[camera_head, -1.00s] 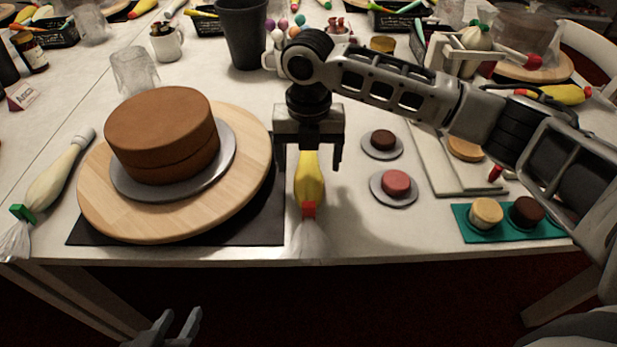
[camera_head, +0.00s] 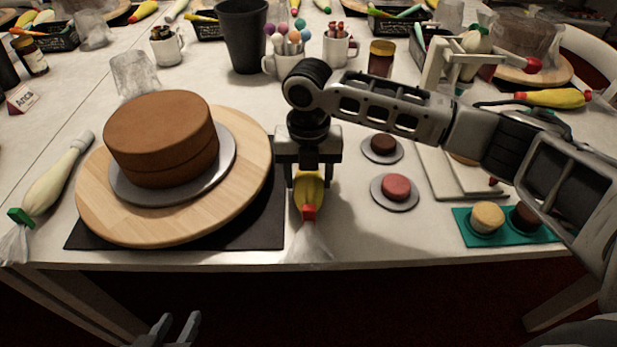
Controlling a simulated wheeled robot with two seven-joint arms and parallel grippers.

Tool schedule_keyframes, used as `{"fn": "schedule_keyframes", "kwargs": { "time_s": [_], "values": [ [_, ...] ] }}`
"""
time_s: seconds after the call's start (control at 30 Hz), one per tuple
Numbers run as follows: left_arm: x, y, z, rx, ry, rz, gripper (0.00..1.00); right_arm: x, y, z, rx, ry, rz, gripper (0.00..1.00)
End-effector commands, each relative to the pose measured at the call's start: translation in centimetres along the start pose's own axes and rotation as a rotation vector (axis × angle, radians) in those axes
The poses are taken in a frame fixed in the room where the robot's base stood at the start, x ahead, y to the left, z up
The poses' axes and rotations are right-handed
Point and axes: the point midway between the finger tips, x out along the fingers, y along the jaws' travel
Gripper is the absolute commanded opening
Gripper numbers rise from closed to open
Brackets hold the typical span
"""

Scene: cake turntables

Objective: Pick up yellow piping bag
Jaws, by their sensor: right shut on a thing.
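The yellow piping bag (camera_head: 310,188) lies near the table's front edge, just right of the black mat. It has a red clip and a clear, flared end that reaches toward the edge. My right gripper (camera_head: 308,184) points down over the bag and is shut on its yellow body. The gripper hides the bag's far end. I cannot tell whether the bag is clear of the table. My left gripper (camera_head: 174,330) is low at the bottom edge of the picture, in front of the table, with its fingers apart and empty.
A brown cake (camera_head: 160,135) stands on a wooden turntable (camera_head: 240,205) left of the bag. A white piping bag (camera_head: 50,185) lies at far left. Small plates with a dark cake (camera_head: 383,143) and a pink cake (camera_head: 396,187) are to the right, with a green tray (camera_head: 470,238) beyond.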

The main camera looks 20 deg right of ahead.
Motion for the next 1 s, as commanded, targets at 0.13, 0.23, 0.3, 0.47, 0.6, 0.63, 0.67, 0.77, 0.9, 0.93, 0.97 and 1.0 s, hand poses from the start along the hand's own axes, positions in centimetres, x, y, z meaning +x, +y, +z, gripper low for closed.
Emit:
{"fn": "schedule_keyframes", "kwargs": {
  "time_s": [0.13,0.23,0.3,0.47,0.6,0.63,0.67,0.77,0.9,0.93,0.97,1.0],
  "values": [
    [0.0,0.0,0.1,0.0,-0.005,0.0,0.36,-0.8,0.1,0.1,0.0,-0.003,0.003,0.45],
    [0.0,0.0,0.1,0.0,-0.006,0.0,0.36,-1.8,0.1,0.1,0.0,-0.004,0.003,0.45],
    [-0.1,0.0,0.0,-0.001,-0.006,0.0,0.36,-2.9,0.1,0.1,0.0,-0.004,0.004,0.45],
    [-0.3,0.1,-0.3,-0.003,-0.008,0.0,0.36,-6.1,1.6,-1.7,-0.007,-0.005,0.006,0.45],
    [-0.5,0.1,-0.4,-0.005,-0.012,0.0,0.36,-9.3,3.4,-3.8,-0.007,-0.005,0.006,0.45],
    [-0.5,0.1,-0.4,-0.005,-0.013,-0.001,0.36,-9.8,3.8,-4.3,-0.007,-0.004,0.005,0.45],
    [-0.4,0.1,-0.4,-0.005,-0.014,-0.001,0.36,-9.9,4.4,-5.0,-0.009,-0.001,0.004,0.45],
    [-0.4,0.1,-0.5,-0.006,-0.013,-0.001,0.36,-11.0,6.0,-6.9,-0.007,-0.001,0.004,0.45],
    [-0.4,0.0,-0.6,-0.005,-0.012,-0.002,0.36,-12.1,7.6,-8.9,-0.005,-0.002,0.003,0.45],
    [-0.4,0.0,-0.6,-0.005,-0.012,-0.002,0.36,-12.3,7.8,-9.2,-0.003,-0.002,0.003,0.45],
    [-0.4,0.0,-0.6,-0.005,-0.012,-0.002,0.36,-12.4,8.1,-9.5,-0.004,-0.001,0.003,0.45],
    [-0.4,0.0,-0.6,-0.005,-0.013,-0.003,0.36,-12.6,8.4,-9.8,-0.002,-0.001,0.003,0.45]
  ]
}}
